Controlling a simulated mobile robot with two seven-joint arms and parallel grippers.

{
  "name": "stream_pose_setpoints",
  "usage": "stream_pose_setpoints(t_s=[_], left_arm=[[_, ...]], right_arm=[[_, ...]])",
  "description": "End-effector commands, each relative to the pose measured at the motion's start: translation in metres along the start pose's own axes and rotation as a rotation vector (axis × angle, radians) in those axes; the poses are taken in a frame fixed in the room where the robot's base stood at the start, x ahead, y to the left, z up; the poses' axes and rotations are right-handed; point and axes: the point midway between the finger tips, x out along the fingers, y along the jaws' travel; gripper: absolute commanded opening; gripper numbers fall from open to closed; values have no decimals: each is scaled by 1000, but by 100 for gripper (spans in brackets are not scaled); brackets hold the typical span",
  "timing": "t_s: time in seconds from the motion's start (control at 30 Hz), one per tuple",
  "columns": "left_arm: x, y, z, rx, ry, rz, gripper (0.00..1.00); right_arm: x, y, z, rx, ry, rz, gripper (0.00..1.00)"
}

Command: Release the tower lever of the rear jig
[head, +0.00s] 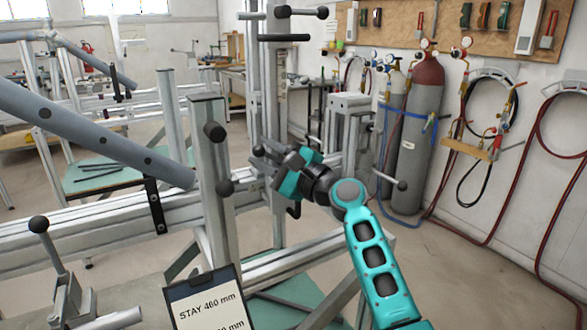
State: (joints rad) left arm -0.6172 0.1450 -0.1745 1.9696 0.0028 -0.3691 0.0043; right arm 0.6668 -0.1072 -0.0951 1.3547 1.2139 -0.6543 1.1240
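My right gripper (264,160) reaches in from the lower right on its teal arm. Its dark fingers are beside the metal posts in the middle of the head view, and I cannot tell whether they are open or touch anything. A near upright post (208,165) carries a black ball knob (215,131) and a lower black knob (225,187), just left of the gripper. A taller tower (270,75) stands behind, with black-ended bars near its top. I cannot tell for sure which of these is the tower lever. My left gripper is not in view.
A grey tube (90,137) slants in from the left above a horizontal rail (110,218). A black-knobbed lever (39,225) stands lower left. A label board (205,302) reads "STAY 460 mm". Gas cylinders (418,140) and hoses are at the right wall.

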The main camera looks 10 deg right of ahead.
Motion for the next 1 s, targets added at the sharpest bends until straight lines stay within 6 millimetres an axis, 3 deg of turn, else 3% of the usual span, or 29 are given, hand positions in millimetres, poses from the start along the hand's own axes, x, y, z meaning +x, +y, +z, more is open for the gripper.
stream_pose_setpoints(t_s=[0.5, 0.7, 1.0], left_arm=[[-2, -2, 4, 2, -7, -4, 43], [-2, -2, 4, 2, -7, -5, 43], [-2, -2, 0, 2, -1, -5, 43]], right_arm=[[-98, 1, -1, 0, 2, 3, 37], [-113, 0, 0, 1, -1, 2, 37], [-114, 0, 0, 1, 0, 2, 35]])
